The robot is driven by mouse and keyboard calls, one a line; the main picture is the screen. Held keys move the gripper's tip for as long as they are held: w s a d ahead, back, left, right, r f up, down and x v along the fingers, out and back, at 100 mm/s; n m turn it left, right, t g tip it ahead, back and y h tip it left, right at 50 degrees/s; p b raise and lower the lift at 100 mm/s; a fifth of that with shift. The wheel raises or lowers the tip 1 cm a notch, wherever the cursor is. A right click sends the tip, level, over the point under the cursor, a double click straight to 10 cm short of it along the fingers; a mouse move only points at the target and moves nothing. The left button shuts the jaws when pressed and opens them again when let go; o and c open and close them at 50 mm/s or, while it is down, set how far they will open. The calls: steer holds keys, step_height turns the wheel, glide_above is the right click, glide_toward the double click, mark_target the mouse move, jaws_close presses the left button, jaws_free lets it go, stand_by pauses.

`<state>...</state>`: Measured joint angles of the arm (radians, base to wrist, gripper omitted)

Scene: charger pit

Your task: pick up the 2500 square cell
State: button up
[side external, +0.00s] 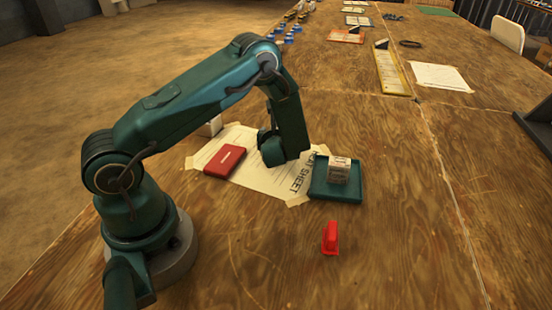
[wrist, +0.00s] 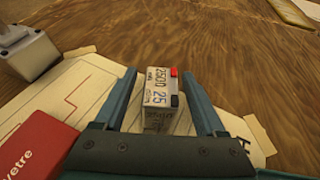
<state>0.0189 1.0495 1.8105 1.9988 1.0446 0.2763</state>
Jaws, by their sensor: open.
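The 2500 square cell (wrist: 160,90) shows in the wrist view, a pale block marked "2500" and "25" with a red and a black terminal along its right side. My gripper (wrist: 163,78) is open, with one finger on each side of the cell. I cannot tell whether either finger touches it. In the side view my gripper (side external: 285,150) is low over the printed paper sheet (side external: 265,177), and I cannot make out the cell there.
A red case (side external: 225,160) lies on the sheet; a pale grey box (side external: 211,127) stands behind it. A green tray (side external: 335,192) at right holds a pale labelled block (side external: 340,170). A red object (side external: 330,238) stands in front. Wooden table at right front is clear.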

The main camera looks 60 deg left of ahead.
steer(key=shift+w+a+f, duration=0.15)
steer(key=shift+w+a, duration=0.05)
steer(key=shift+a, duration=0.15)
jaws_close()
